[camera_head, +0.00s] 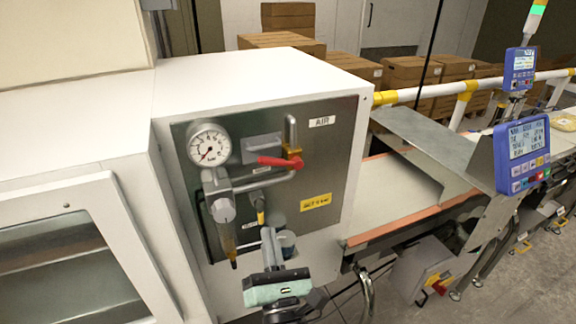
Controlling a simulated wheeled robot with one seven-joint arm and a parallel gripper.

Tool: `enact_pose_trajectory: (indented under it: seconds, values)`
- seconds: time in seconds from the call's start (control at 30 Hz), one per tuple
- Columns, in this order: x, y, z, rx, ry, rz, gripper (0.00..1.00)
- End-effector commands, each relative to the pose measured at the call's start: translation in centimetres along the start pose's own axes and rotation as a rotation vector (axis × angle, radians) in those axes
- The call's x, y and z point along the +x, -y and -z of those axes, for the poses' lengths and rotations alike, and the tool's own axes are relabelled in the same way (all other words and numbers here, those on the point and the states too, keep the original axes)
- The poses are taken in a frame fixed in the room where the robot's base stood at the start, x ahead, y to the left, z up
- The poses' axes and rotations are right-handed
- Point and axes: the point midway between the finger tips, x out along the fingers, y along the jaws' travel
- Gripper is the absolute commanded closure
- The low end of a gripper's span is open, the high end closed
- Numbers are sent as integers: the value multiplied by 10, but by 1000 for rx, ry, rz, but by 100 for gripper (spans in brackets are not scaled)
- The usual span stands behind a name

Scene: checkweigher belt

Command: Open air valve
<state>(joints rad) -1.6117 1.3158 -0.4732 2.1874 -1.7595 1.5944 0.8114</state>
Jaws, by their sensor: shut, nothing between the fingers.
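The air panel (330,170) is a dark metal plate on the front of a white cabinet, with an "AIR" label. Its valve has a brass body (295,153) on a grey pipe (290,130) and a red lever (278,162). The lever lies roughly level, pointing left, across the upright pipe. The round gauge (209,144) has its needle pointing to the lower left. My gripper (268,236) is shut and empty, below the lever and apart from it, in front of the panel's lower part. It hides part of the panel's lower edge.
A filter bowl (223,210) hangs left of my gripper, and a yellow label (316,202) is to its right. A conveyor belt (400,190) with a metal guard and a blue display (522,153) stand at right. Cartons (412,75) are stacked behind.

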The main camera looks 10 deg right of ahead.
Motion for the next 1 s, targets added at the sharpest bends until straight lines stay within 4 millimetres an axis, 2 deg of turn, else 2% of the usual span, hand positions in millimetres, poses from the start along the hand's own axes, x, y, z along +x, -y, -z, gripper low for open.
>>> enact_pose_trajectory:
  seconds: [0.17, 0.57, 0.6, 0.8, 1.0]
  values:
    - [18, 0, 0, 2, 3, 1, 100]
    - [99, 1, 0, 2, 4, 3, 100]
    - [104, 0, -7, 2, 3, 2, 100]
    - [108, -1, -33, 0, 2, 1, 100]
    - [108, 0, -39, 0, 2, 1, 100]
